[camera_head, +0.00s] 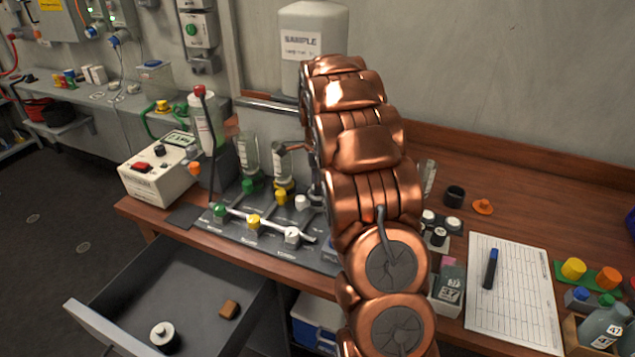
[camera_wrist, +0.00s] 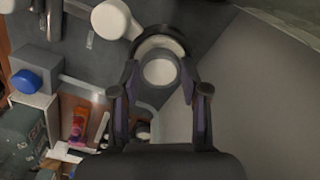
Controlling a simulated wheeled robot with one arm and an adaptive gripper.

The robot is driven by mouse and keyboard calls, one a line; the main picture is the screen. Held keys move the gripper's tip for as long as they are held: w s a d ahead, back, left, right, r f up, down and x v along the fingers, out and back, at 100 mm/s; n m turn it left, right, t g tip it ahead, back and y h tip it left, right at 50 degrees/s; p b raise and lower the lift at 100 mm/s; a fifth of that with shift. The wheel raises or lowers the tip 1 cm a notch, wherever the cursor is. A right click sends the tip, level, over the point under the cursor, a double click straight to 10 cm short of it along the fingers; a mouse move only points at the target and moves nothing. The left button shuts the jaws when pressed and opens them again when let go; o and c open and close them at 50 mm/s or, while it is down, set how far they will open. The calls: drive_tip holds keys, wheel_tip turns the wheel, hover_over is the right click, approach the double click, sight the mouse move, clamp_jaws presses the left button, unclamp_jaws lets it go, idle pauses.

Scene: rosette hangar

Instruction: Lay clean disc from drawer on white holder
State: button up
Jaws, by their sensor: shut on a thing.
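My gripper (camera_wrist: 160,78) shows in the wrist view, with its two dark fingers closed on the sides of a pale round piece (camera_wrist: 159,71). I cannot tell for certain that this is the clean disc. A larger white round part (camera_wrist: 154,45) with a dark rim lies just behind it; contact between them is unclear. It may be the white holder. In the head view my copper arm hides the gripper and the held piece. The open grey drawer (camera_head: 215,272) is at the lower left. In it lies a white round piece with a black knob (camera_head: 163,335).
A brown block (camera_head: 229,310) also lies in the drawer. A grey valve panel (camera_head: 262,236) with bottles stands on the bench left of my arm. A white SAMPLE container (camera_head: 312,45) is behind. A clipboard sheet (camera_head: 512,290) and small bottles crowd the right side.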

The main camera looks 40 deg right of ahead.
idle(0.9)
drive_tip(key=o, duration=1.1)
drive_tip(key=shift+c, duration=0.2)
drive_tip(key=shift+o, duration=0.3)
drive_tip(key=o, duration=0.3)
drive_tip(key=shift+o, duration=0.2)
drive_tip(key=shift+r, duration=0.15)
drive_tip(key=shift+r+p, duration=0.65)
drive_tip(key=shift+r, duration=2.95)
